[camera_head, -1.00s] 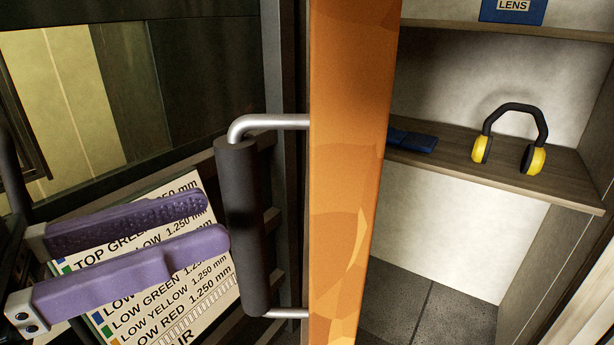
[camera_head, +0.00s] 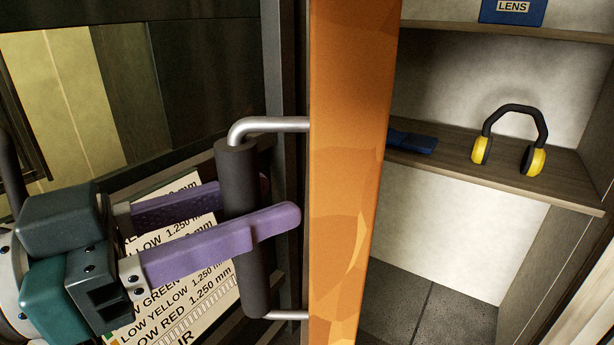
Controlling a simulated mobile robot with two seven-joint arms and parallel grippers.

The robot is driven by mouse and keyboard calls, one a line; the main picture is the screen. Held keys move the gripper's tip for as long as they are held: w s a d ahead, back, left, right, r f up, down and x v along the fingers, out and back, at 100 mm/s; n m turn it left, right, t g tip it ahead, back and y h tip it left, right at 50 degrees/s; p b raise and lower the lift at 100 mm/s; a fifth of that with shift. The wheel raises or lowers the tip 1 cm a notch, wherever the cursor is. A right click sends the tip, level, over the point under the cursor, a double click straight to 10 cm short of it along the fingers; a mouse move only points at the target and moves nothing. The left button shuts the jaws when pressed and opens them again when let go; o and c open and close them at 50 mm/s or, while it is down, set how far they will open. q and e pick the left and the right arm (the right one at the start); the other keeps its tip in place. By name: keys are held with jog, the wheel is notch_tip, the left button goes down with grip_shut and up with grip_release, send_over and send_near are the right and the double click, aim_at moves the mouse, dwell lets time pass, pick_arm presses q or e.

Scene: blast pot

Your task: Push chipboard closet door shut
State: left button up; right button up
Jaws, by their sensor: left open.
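The chipboard closet door (camera_head: 350,170) stands open, seen nearly edge-on as an orange panel in the middle of the head view. Its handle, a metal bar with a dark grip sleeve (camera_head: 238,180), sticks out from the door's left side. My left gripper (camera_head: 280,205) is open with purple fingers. One finger passes in front of the sleeve, the other is partly hidden behind it, so the fingers lie on either side of the handle. Whether they touch it cannot be told. My right gripper is not in view.
Right of the door is the closet interior with a wooden shelf (camera_head: 470,165) holding yellow-black earmuffs (camera_head: 516,130) and a dark blue flat item (camera_head: 412,142). A blue LENS box (camera_head: 513,11) sits above. A printed chart (camera_head: 190,285) is behind my left gripper.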

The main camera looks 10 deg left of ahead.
pick_arm(q)
jog(key=shift+c, duration=0.4)
grip_shut()
dwell(0.9)
